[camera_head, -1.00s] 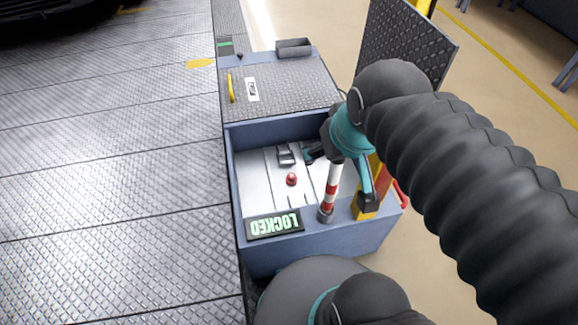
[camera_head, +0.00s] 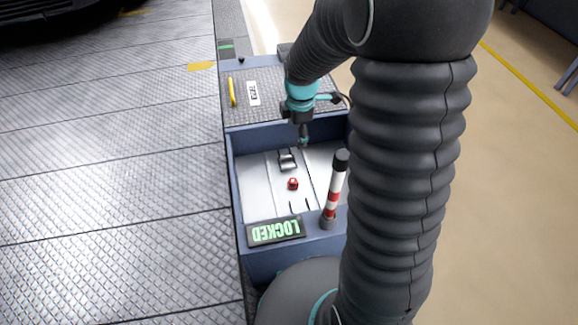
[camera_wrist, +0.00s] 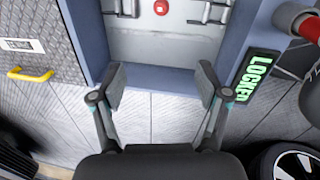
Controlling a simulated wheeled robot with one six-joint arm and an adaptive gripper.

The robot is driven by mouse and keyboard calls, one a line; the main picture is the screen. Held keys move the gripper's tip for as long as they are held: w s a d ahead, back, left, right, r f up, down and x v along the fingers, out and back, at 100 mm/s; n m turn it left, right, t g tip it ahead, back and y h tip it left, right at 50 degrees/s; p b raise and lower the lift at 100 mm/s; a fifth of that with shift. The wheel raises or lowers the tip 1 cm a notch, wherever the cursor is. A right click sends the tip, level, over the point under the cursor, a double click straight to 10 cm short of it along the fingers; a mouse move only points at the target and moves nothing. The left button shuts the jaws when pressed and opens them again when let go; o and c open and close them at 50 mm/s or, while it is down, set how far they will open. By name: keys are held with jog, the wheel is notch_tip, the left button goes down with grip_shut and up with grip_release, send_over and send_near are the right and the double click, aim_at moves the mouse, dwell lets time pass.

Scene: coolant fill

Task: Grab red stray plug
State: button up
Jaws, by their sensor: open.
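The red plug (camera_head: 293,184) sits on the light metal floor of the open blue-grey bin (camera_head: 240,205). In the wrist view the red plug (camera_wrist: 161,7) shows at the top edge, beyond the bin's near wall. My gripper (camera_head: 304,143) hangs over the far part of the bin in the head view, apart from the plug. In the wrist view my gripper (camera_wrist: 160,82) has its two fingers spread wide with nothing between them.
A dark latch-like fitting (camera_head: 287,160) lies on the bin floor behind the plug. A red-and-white striped post (camera_head: 335,190) stands at the bin's front right. A "LOCKED" sign (camera_head: 275,231) is on the front rim. A lid with a yellow handle (camera_head: 232,92) is behind.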

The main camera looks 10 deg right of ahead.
aim_at(293, 180)
jog(key=w+f+n, duration=0.1)
jog(key=f+n, duration=0.1)
jog(key=f, duration=0.8)
jog(key=w+f+n+g, duration=0.1)
jog(key=w+f+n, duration=0.1)
jog(key=f, duration=0.8)
jog(key=w+f+n, duration=0.1)
jog(key=f+n, duration=0.3)
jog(key=f, duration=0.6)
jog(key=shift+w+d+g, duration=0.1)
jog(key=shift+w+g, duration=0.05)
jog(key=shift+g, duration=0.15)
jog(key=c, duration=0.9)
